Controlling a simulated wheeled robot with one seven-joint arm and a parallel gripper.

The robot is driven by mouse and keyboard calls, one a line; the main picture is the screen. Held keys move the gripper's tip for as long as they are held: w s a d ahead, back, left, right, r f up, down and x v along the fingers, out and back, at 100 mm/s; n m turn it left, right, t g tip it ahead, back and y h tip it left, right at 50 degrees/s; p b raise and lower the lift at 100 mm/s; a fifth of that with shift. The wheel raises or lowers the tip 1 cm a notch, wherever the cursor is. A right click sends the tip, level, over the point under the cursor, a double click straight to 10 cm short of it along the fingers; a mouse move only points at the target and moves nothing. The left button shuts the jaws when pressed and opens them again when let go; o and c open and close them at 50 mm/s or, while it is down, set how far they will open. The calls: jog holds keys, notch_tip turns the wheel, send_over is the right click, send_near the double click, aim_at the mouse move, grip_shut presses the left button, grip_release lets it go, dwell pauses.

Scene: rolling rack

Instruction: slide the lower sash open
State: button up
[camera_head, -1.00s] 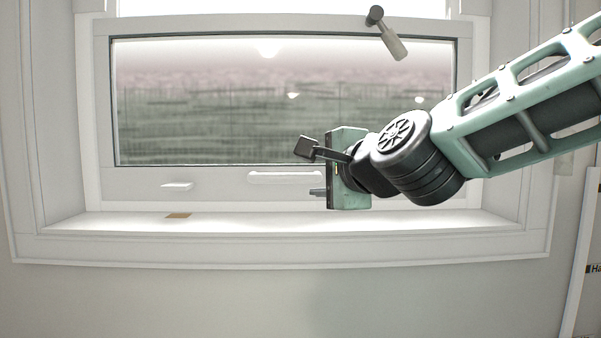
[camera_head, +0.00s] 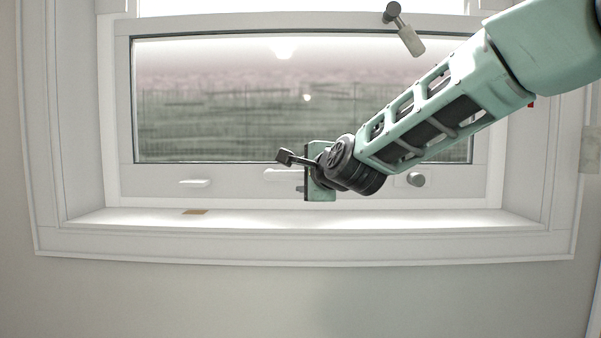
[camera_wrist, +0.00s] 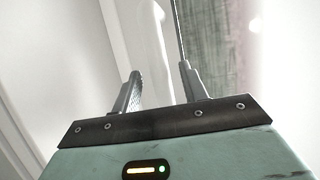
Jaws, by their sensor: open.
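The lower sash is a white-framed pane; its bottom rail (camera_head: 235,183) sits down near the sill with no visible gap. A long white bar handle (camera_head: 279,175) is fixed on that rail, its right part hidden by my gripper. My gripper (camera_head: 291,173) is open, with one finger above and one below the handle's level. In the wrist view, the white handle (camera_wrist: 154,40) runs away from me between the two open fingers (camera_wrist: 160,72). I cannot tell whether the fingers touch it.
A small white pull (camera_head: 195,183) is on the rail at left, and a grey round knob (camera_head: 417,179) is at right. A grey lever (camera_head: 404,32) hangs at the top. A small brown piece (camera_head: 195,212) lies on the otherwise clear sill (camera_head: 330,217).

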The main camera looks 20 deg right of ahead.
jog(key=shift+x, duration=1)
